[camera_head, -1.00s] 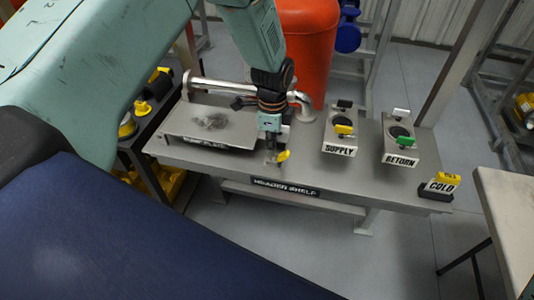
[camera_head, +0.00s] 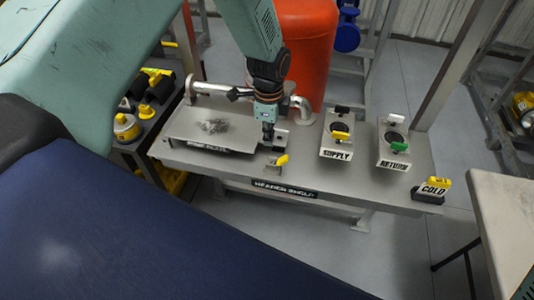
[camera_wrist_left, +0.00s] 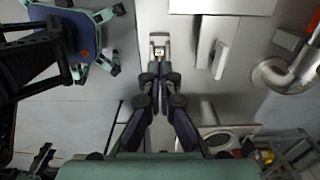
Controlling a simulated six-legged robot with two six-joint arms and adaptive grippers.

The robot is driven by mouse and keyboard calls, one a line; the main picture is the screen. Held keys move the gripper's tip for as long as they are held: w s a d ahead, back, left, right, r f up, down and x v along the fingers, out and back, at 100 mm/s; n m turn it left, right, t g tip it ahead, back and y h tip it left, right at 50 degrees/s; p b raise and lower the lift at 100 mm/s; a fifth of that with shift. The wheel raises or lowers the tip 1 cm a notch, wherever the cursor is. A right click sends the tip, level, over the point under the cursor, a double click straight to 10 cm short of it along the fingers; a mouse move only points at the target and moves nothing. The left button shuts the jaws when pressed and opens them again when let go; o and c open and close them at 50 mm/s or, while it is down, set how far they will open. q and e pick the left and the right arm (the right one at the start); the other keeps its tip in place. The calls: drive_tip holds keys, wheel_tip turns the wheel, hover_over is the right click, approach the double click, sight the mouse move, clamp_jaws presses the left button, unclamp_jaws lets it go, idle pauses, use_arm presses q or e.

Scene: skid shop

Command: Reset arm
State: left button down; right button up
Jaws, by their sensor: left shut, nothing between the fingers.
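My left gripper (camera_head: 268,136) hangs over the grey header shelf (camera_head: 232,176), between the raised plate and the SUPPLY block. Its fingers are shut and empty; they also show together in the wrist view (camera_wrist_left: 160,98). A small fitting with a yellow handle (camera_head: 281,160) stands on the shelf just in front of the gripper, apart from it in the head view. My right gripper is not clearly in either view.
The SUPPLY block (camera_head: 337,153), RETURN block (camera_head: 393,163) and COLD block (camera_head: 429,195) stand right of the gripper. A raised plate (camera_head: 190,131) and a bent pipe (camera_head: 303,110) lie left and behind. A red tank (camera_head: 308,50) stands behind the shelf.

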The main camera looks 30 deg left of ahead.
drive_tip(key=shift+r+p, duration=0.55)
drive_tip(key=shift+r, duration=0.25)
